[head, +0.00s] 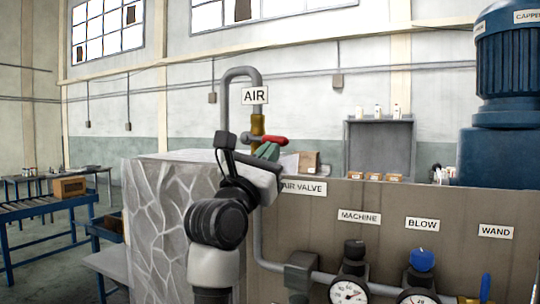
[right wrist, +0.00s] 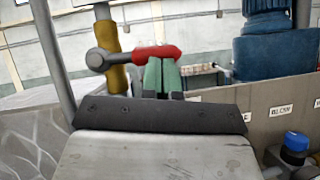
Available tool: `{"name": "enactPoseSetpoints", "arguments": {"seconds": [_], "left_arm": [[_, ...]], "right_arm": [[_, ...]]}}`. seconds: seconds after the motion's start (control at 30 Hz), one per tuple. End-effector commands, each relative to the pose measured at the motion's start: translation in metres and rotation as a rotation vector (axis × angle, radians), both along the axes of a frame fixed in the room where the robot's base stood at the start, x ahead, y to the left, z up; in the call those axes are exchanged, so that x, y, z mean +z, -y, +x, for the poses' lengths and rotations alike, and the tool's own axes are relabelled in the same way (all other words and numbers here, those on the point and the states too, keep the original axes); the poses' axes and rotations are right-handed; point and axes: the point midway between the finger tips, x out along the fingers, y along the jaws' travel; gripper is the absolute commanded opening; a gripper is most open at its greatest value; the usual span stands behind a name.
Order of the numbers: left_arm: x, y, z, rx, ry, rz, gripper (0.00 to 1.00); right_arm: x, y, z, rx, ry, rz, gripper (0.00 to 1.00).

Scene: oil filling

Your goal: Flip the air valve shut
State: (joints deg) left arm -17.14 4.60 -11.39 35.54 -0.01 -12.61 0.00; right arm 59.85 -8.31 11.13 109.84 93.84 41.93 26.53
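The air valve has a brass body (head: 257,126) on a grey vertical pipe under the AIR sign (head: 255,96). Its red lever (head: 273,139) points right, roughly level, across the upright pipe. In the right wrist view, the red lever (right wrist: 158,52) extends right from a grey pivot in front of the brass body (right wrist: 115,62). My right gripper (head: 268,151) has green fingers just below the lever. In the wrist view the fingers (right wrist: 162,68) are together with nothing between them, tips at the lever; I cannot tell whether they touch it. My left gripper is not in view.
A brown panel (head: 400,205) carries the AIR VALVE label (head: 303,188), gauges (head: 349,292) and a blue knob (head: 422,260). A stone-patterned block (head: 158,215) stands left of my arm. A blue motor (head: 505,100) stands at right. Small boxes (head: 375,176) sit behind the panel.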

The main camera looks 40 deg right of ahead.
Motion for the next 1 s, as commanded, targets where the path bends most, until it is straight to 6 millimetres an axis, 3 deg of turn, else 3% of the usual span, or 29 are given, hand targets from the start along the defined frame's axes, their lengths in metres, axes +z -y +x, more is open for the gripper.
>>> {"name": "enactPoseSetpoints", "arguments": {"seconds": [0.6, 0.77, 0.9, 1.0], "left_arm": [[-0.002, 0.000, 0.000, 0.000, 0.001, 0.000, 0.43], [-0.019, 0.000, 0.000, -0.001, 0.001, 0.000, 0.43], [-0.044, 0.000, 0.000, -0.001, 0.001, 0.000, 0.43], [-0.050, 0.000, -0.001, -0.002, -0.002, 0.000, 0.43]], "right_arm": [[-0.002, 0.002, 0.000, -0.004, 0.000, 0.004, 0.00], [-0.020, -0.003, 0.002, -0.003, 0.000, 0.002, 0.00], [-0.046, -0.010, 0.005, -0.004, -0.001, 0.000, 0.00], [-0.057, -0.030, -0.001, 0.000, 0.000, -0.002, 0.00]]}}
